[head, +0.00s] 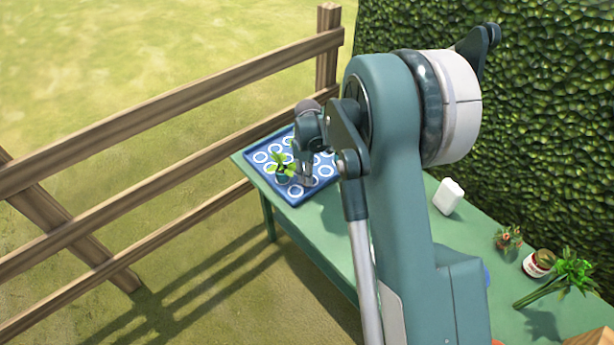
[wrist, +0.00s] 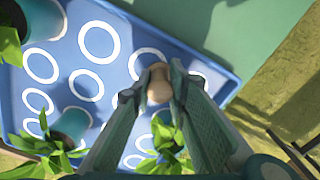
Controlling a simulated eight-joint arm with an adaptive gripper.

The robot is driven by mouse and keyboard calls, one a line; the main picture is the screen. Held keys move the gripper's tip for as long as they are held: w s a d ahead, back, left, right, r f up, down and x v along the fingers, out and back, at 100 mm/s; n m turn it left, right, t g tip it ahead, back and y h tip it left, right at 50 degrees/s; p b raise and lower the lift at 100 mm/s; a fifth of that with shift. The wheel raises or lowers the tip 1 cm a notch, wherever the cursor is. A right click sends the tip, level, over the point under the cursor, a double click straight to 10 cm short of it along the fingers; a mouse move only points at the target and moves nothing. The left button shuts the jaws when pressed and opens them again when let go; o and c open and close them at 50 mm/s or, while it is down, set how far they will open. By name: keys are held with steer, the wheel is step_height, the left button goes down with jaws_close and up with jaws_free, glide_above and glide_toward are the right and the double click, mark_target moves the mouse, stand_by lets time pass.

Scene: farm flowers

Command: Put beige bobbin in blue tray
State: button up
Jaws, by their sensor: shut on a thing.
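The blue tray (head: 319,188) with white rings lies at the far left end of the green table in the head view. It fills much of the wrist view (wrist: 118,68). My gripper (wrist: 159,88) is shut on the beige bobbin (wrist: 159,86), which shows between the fingertips over the tray, near a ring. I cannot tell whether the bobbin touches the tray floor. In the head view my gripper (head: 305,178) is low over the tray beside a potted plant; the bobbin cannot be made out there.
A leafy potted plant (head: 283,170) stands in the tray; the wrist view shows several plants, including one (wrist: 70,128) at lower left. A white object (head: 448,196), a jar (head: 538,263) and a leafy bunch (head: 566,278) are on the table (head: 335,240). A wooden fence (head: 170,185) runs alongside.

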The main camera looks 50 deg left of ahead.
steer(key=shift+f, duration=0.2)
steer(key=o, duration=0.8)
steer(key=shift+r, duration=0.2)
step_height(320, 180, up, 12)
steer(key=p, duration=0.1)
stand_by(0.8)
steer(key=shift+w, duration=0.1)
